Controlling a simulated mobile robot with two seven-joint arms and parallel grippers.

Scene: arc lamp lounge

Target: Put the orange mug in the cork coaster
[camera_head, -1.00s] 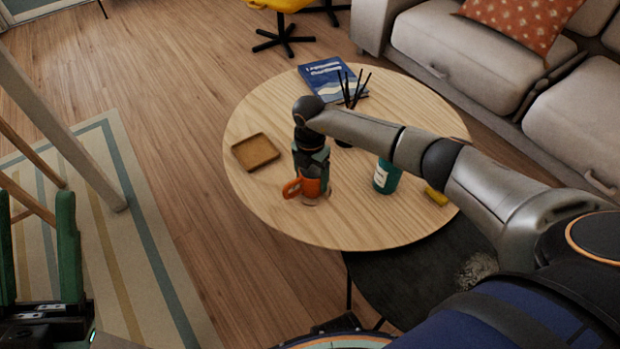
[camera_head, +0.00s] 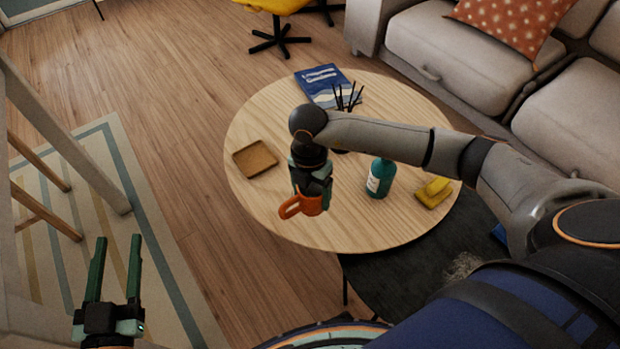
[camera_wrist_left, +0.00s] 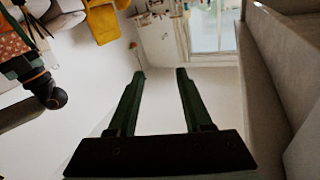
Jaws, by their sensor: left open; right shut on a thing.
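The orange mug (camera_head: 290,208) is in my right gripper (camera_head: 311,197), near the front left part of the round wooden table (camera_head: 360,225). The right gripper is shut on the mug, and its fingers and wrist hide part of it. The mug seems to be held just above the tabletop. The square cork coaster (camera_head: 255,160) lies empty on the table's left side, left of and behind the mug. My left gripper (camera_head: 117,268) is open and empty, off the table over the rug; its fingers also show in the left wrist view (camera_wrist_left: 160,95).
A teal bottle (camera_head: 380,178) and yellow items (camera_head: 433,192) stand right of the mug. A blue book (camera_head: 324,84) and a holder with dark sticks (camera_head: 346,98) are at the back, partly behind my right arm. The tabletop between mug and coaster is clear.

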